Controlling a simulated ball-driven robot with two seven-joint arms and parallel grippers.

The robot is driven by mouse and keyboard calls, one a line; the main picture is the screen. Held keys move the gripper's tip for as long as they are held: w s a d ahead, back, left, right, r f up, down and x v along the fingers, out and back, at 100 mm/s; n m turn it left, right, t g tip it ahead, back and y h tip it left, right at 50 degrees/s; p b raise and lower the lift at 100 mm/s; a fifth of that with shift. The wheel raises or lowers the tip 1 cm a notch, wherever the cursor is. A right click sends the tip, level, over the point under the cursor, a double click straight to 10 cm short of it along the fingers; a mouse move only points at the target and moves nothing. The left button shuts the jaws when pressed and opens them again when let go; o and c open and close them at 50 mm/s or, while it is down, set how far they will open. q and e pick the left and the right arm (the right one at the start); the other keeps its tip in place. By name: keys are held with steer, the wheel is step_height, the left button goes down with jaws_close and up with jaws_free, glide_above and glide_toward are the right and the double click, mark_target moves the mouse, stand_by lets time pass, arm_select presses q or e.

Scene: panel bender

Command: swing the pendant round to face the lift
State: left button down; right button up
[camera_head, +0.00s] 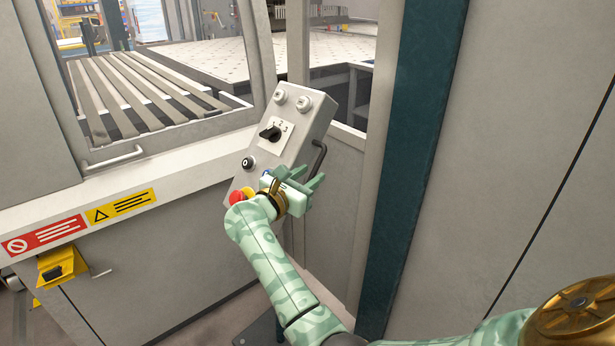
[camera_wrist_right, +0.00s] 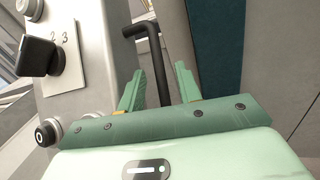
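The pendant (camera_head: 303,137) is a grey control box standing tilted in the middle of the head view, with buttons, a black rotary switch and a red emergency stop on its face. A black bar handle (camera_head: 319,158) is on its right side. My right gripper (camera_head: 314,182) is at the lower part of this handle. In the right wrist view the handle (camera_wrist_right: 155,55) runs between the two open fingers (camera_wrist_right: 158,88), with a gap visible on either side. Part of the pendant's lower face is hidden behind my right gripper and forearm. My left gripper is out of view. I cannot tell which thing is the lift.
Behind the pendant is a grey machine frame (camera_head: 262,50) with a slatted table (camera_head: 150,90) and a dotted bed (camera_head: 225,60). A dark teal post (camera_head: 418,150) and a grey panel (camera_head: 520,130) stand close on the right. A yellow pedal switch (camera_head: 62,268) is at the lower left.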

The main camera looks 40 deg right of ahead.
steer(key=v, duration=0.7)
steer(key=shift+a, duration=0.3)
steer(key=shift+s, duration=0.1)
